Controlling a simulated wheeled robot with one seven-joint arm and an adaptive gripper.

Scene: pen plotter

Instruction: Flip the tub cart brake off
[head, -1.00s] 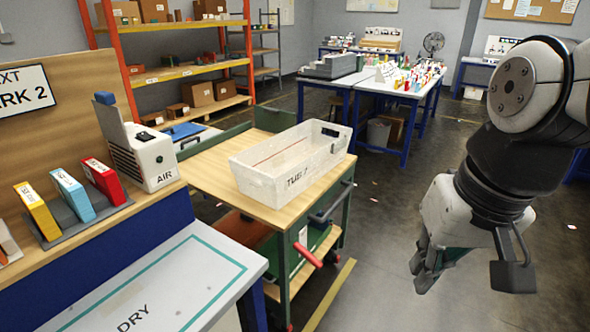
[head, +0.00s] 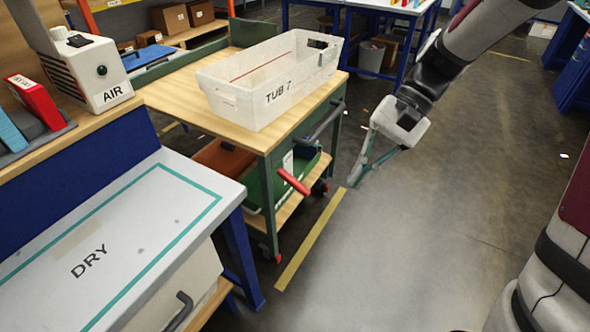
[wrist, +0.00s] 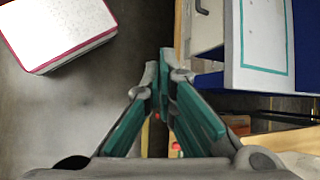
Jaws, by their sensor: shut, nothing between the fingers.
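The tub cart (head: 180,107) has a wooden top and a green frame. A translucent white tub marked TUB 7 (head: 255,101) sits on it. A red lever (head: 293,181) sticks out from the cart's near side, below the top. It points down to the right; I cannot tell whether it is the brake. My gripper (head: 357,181) is shut and empty, in open air to the right of the lever and apart from the cart. In the wrist view the teal fingers (wrist: 160,75) meet at their tips, and red bits of something show small below them.
A DRY bench (head: 150,235) with a blue leg stands at the near left. An AIR unit (head: 85,70) sits on the shelf behind it. A yellow floor line (head: 310,240) runs beside the cart. The floor to its right is clear.

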